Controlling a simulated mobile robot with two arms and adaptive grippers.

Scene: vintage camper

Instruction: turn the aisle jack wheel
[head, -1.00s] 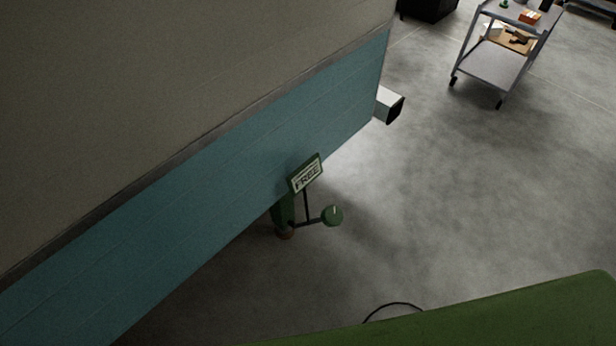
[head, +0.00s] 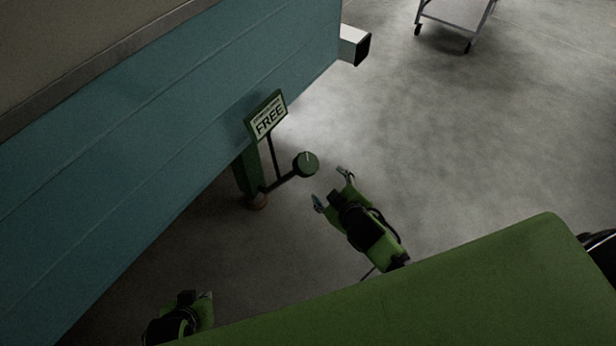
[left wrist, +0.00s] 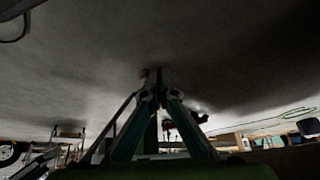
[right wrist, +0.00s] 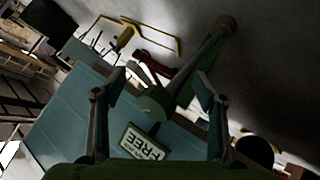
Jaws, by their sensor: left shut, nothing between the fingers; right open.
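The jack wheel (head: 306,164) is a small green disc with a pale mark, on a dark arm from a green jack post (head: 247,174) beside the teal camper side. A sign reading FREE (head: 268,117) stands above the arm. My right gripper (head: 331,187) is open, just right of the wheel and apart from it. In the right wrist view the wheel (right wrist: 153,102) shows between the spread fingers, with the sign (right wrist: 143,142) below it. My left gripper (head: 207,295) is shut and empty at the lower left; its closed fingers (left wrist: 159,90) hide part of the left wrist view.
The teal camper side (head: 150,160) fills the left, close to the jack. A pale square-ended beam (head: 353,45) juts from its far corner. A grey cart (head: 455,22) stands at the top right. The concrete floor (head: 470,130) right of the wheel is clear.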

